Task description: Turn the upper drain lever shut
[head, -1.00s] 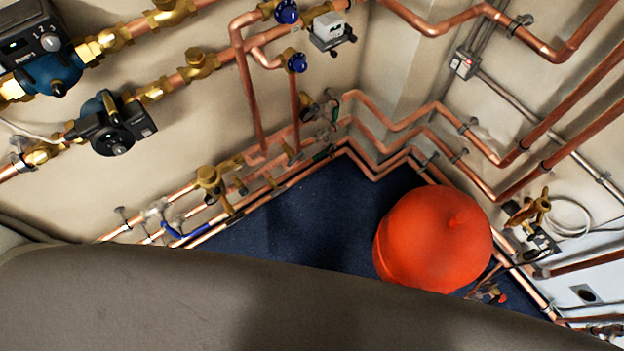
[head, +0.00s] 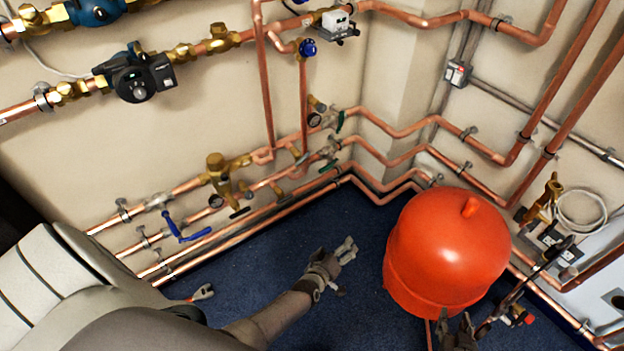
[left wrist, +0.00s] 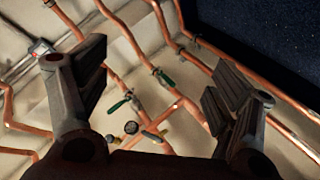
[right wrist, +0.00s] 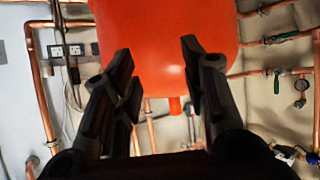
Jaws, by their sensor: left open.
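In the head view a green-handled lever (head: 340,122) sits on the upper pipe by the wall corner, with a second green lever (head: 330,164) below it. I take the higher one for the upper drain lever. In the left wrist view the upper green lever (left wrist: 120,105) and lower one (left wrist: 166,82) show ahead, between and beyond my open left gripper fingers (left wrist: 155,90); nothing touches them.
A blue lever (head: 185,230) and a brass valve (head: 218,172) sit on the left wall's pipes. A gauge (left wrist: 130,127) is beside the green levers. Blue floor (head: 290,245) is clear between pipes and tank.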

